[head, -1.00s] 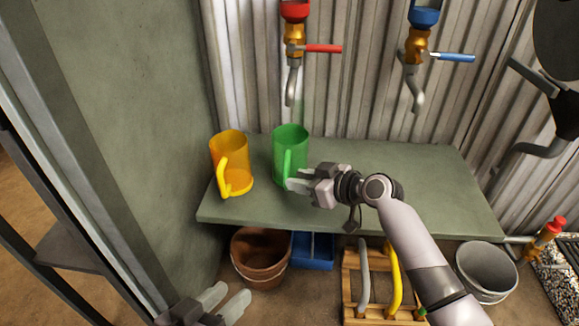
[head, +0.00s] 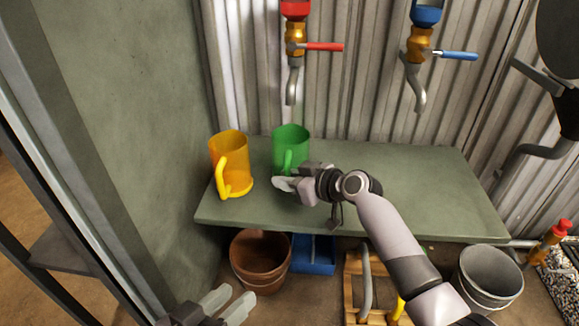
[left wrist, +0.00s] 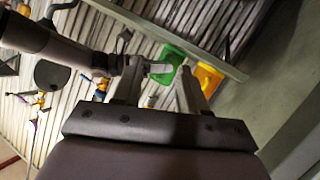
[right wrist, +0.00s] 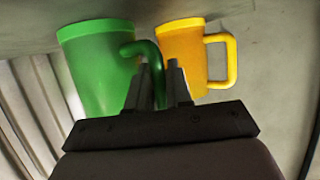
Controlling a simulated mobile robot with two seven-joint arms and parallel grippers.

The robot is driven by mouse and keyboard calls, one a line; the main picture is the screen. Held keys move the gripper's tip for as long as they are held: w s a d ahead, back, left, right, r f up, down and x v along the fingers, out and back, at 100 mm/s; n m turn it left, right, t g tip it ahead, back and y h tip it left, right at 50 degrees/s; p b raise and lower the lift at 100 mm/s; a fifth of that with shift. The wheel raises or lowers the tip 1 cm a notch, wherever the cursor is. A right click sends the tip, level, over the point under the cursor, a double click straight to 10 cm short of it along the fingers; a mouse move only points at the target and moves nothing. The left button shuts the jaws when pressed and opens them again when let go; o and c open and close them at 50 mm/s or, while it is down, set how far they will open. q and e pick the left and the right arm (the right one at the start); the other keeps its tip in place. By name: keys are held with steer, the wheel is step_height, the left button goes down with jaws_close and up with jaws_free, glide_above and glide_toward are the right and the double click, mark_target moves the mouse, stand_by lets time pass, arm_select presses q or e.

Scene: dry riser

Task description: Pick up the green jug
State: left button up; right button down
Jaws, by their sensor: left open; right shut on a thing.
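The green jug (head: 290,143) stands upright on the green shelf (head: 400,180), under the red-handled tap. My right gripper (head: 285,183) is at its front side, with its fingers by the jug's handle. In the right wrist view the green jug (right wrist: 98,70) is to the left, and the handle runs down to the fingers of my right gripper (right wrist: 160,80), which is shut on it. My left gripper (head: 230,300) is open and empty, low in front of the shelf. In the left wrist view its fingers (left wrist: 157,85) are apart, with the green jug (left wrist: 170,62) far beyond.
A yellow jug (head: 229,155) stands just left of the green one; its handle faces front. Above hang a red-handled tap (head: 294,47) and a blue-handled tap (head: 419,45). Below are brown pots (head: 260,262), a blue tray (head: 313,255) and a grey bucket (head: 487,278). The shelf's right side is clear.

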arm_select(q)
steer(key=shift+r, duration=0.1)
arm_select(e)
steer(key=shift+r, duration=0.2)
steer(key=shift+r, duration=0.3)
steer(key=r+p, duration=0.2)
steer(key=r, duration=0.1)
steer(key=shift+s+d, duration=0.15)
steer(key=shift+d, duration=0.15)
arm_select(q)
steer(key=a+p, duration=0.1)
steer(key=a+r+y+p, duration=0.1)
steer(key=s+a+y+p, duration=0.1)
steer(key=p, duration=0.1)
steer(key=shift+a+r+m, duration=0.15)
steer(key=shift+a+m, duration=0.1)
steer(key=shift+m, duration=0.05)
arm_select(e)
steer(key=s+d, duration=1.1)
steer(key=d, duration=0.2)
steer(key=shift+d, duration=0.2)
